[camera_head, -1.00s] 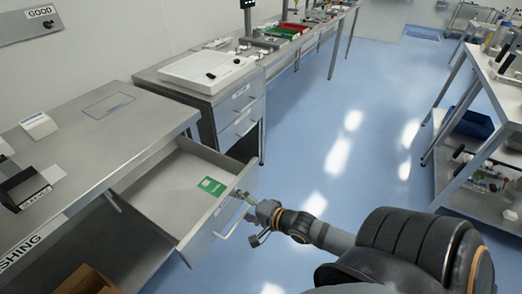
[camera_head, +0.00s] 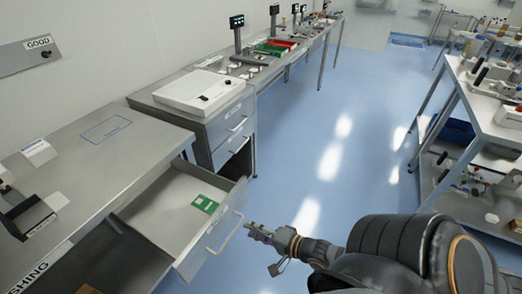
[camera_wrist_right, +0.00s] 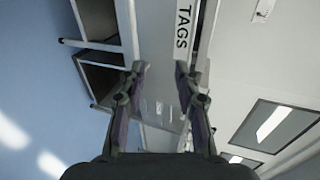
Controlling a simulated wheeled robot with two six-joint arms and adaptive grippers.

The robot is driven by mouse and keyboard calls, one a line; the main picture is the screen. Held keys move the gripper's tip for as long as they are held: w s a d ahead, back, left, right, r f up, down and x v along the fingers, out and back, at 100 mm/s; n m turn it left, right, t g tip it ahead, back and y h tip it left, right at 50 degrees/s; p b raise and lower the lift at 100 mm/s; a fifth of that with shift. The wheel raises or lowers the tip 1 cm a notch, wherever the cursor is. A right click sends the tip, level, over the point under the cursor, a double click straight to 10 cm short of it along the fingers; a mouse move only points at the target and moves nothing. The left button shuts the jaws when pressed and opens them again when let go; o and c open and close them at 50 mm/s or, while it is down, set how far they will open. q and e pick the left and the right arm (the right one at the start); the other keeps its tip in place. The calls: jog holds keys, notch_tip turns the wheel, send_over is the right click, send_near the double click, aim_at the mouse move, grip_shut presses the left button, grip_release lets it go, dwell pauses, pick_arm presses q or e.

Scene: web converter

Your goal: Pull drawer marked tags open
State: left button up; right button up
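The drawer (camera_head: 160,219) under the left bench is pulled out. A green card (camera_head: 204,204) lies inside it. Its front (camera_head: 210,250) has a bar handle (camera_head: 229,233). In the right wrist view a white label reading TAGS (camera_wrist_right: 184,28) is on the drawer front. My right gripper (camera_head: 249,227) is just right of the handle in the head view and appears apart from it. In the right wrist view its two fingers (camera_wrist_right: 159,66) are spread with a gap between them, facing the drawer front. My left gripper is not in view.
The metal bench (camera_head: 90,160) stands above the drawer. A cabinet (camera_head: 225,135) with closed drawers and a white tray-like device (camera_head: 200,91) stands behind it. Shelving (camera_head: 470,140) stands at right. The blue floor (camera_head: 300,170) between is clear.

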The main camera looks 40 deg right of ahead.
jog(key=shift+f+p+v, duration=0.2)
jog(key=shift+p+v, duration=0.3)
jog(key=shift+v, duration=0.65)
jog(key=s+d+f+n+g+h, duration=0.2)
jog(key=s+d+f, duration=0.15)
jog(key=f, duration=0.55)
jog(key=s+d+f+n+g+h, duration=0.2)
jog(key=s+d+f+n, duration=0.15)
jog(key=f, duration=0.55)
jog(key=s+d+f+n+g+h, duration=0.2)
jog(key=s+d+f, duration=0.15)
jog(key=f, duration=0.55)
jog(key=s+a+f+n+g, duration=0.6)
jog(key=s+a+f, duration=0.3)
jog(key=s+f, duration=0.4)
jog(key=shift+s+a+n+y, duration=0.25)
jog(key=shift+s+n+y, duration=0.2)
jog(key=shift+n, duration=0.3)
